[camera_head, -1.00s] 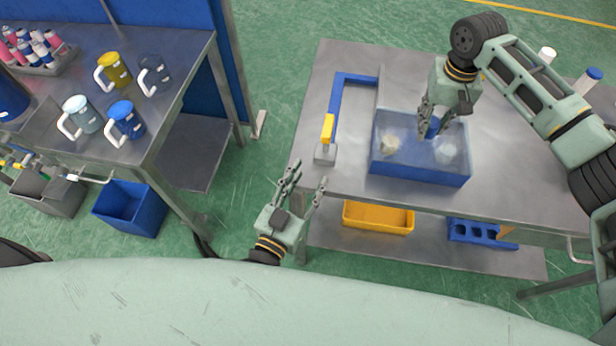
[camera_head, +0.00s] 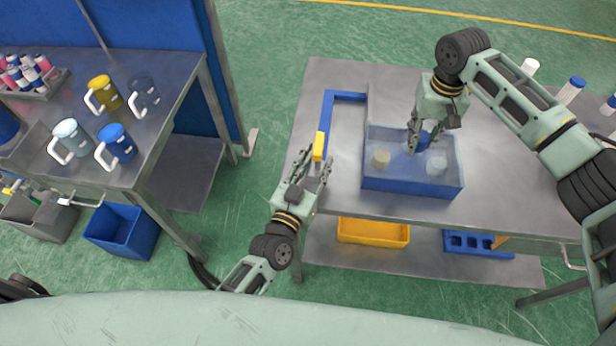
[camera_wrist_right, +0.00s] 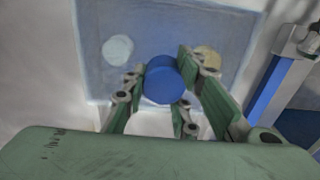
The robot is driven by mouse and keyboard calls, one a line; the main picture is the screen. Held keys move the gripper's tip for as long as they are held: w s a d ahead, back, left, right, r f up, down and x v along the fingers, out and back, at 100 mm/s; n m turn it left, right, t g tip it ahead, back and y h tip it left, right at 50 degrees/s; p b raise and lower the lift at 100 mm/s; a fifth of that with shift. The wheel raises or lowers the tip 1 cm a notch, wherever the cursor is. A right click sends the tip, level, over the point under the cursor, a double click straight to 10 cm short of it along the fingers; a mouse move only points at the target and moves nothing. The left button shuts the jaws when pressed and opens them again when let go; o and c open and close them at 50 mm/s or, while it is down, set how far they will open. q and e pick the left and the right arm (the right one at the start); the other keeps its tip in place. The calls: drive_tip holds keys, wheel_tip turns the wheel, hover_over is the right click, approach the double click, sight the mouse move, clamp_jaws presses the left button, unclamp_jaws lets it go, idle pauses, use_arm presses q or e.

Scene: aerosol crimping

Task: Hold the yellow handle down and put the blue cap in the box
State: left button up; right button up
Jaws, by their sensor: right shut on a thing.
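The yellow handle (camera_head: 319,146) sits on the blue crimping frame (camera_head: 326,112) near the table's left edge. My left gripper (camera_head: 313,164) is open, its fingers spread just below the handle; I cannot tell whether they touch it. My right gripper (camera_head: 426,138) is shut on the blue cap (camera_wrist_right: 163,80), which shows between its fingers in the right wrist view. It holds the cap over the blue see-through box (camera_head: 412,187). Inside the box are a beige cap (camera_head: 381,159) and a whitish cap (camera_head: 436,164), apart from each other.
White and blue-capped bottles (camera_head: 570,90) stand behind my right arm. A yellow bin (camera_head: 373,232) and a blue holder (camera_head: 470,243) are on the lower shelf. A second table (camera_head: 160,120) with several mugs stands left. The metal table (camera_head: 500,185) is bare right of the box.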

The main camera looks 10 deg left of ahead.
use_arm(q)
drive_tip(key=shift+x, duration=0.8)
drive_tip(key=shift+c, duration=0.3)
clamp_jaws()
